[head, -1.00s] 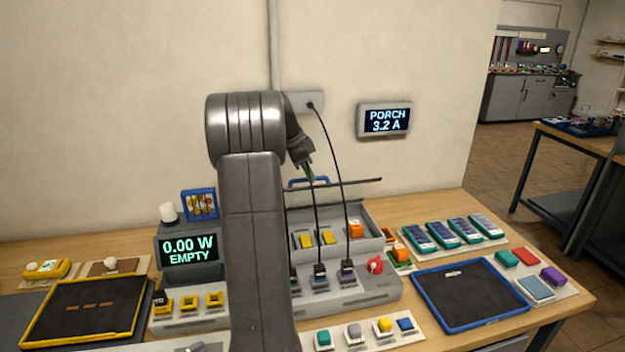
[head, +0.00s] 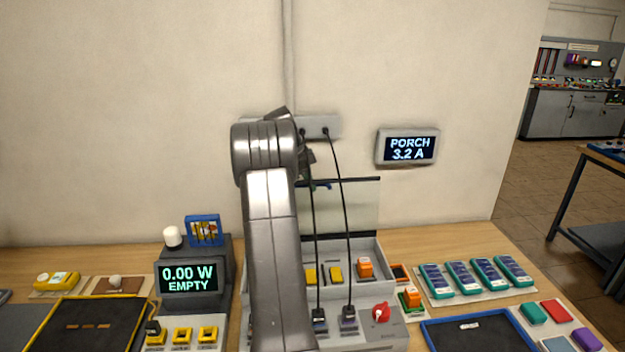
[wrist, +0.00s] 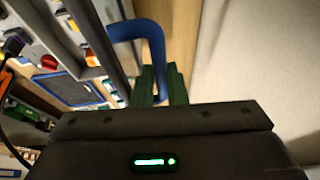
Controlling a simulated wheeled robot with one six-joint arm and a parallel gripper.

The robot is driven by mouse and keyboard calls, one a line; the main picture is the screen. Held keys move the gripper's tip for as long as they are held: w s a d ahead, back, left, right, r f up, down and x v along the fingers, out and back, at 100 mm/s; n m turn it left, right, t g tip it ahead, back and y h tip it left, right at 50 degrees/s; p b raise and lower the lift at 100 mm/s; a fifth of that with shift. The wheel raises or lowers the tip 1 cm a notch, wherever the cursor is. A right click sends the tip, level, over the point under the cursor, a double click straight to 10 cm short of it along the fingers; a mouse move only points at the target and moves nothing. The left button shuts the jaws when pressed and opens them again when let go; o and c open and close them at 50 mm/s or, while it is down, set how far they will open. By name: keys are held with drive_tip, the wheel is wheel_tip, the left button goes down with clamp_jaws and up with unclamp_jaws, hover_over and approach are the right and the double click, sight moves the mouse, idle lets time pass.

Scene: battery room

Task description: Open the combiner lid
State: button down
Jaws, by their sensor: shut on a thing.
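The grey combiner box (head: 376,270) stands on the bench at the wall. Its clear, dark-edged lid (head: 348,207) stands up steeply at the back, and its inside is open to view. The lid's blue handle (wrist: 150,32) shows large in the wrist view. My gripper (wrist: 160,84) is shut on the handle, with its green fingers around one end. In the head view my gripper (head: 306,182) is at the lid's top edge, partly hidden by my arm. My arm also hides the left part of the box.
Yellow and orange modules (head: 336,273) sit inside the box. Two black cables (head: 345,220) run from the wall outlet (head: 318,126) down past the lid to the box front. A red knob (head: 381,313) is at the front right. A display unit (head: 190,277) stands left.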

drive_tip(key=shift+w+f, duration=0.2)
drive_tip(key=shift+f, duration=0.3)
drive_tip(key=c, duration=1.5)
unclamp_jaws()
drive_tip(key=shift+w, duration=0.15)
drive_tip(key=shift+o, duration=0.2)
drive_tip(key=shift+r, duration=0.2)
drive_tip(key=shift+r, duration=0.1)
drive_tip(key=v, duration=1.3)
drive_tip(key=shift+r+b, duration=0.35)
drive_tip(key=shift+b, duration=0.1)
drive_tip(key=p+x, duration=0.1)
drive_tip(key=x, duration=1.2)
drive_tip(key=shift+f, duration=0.35)
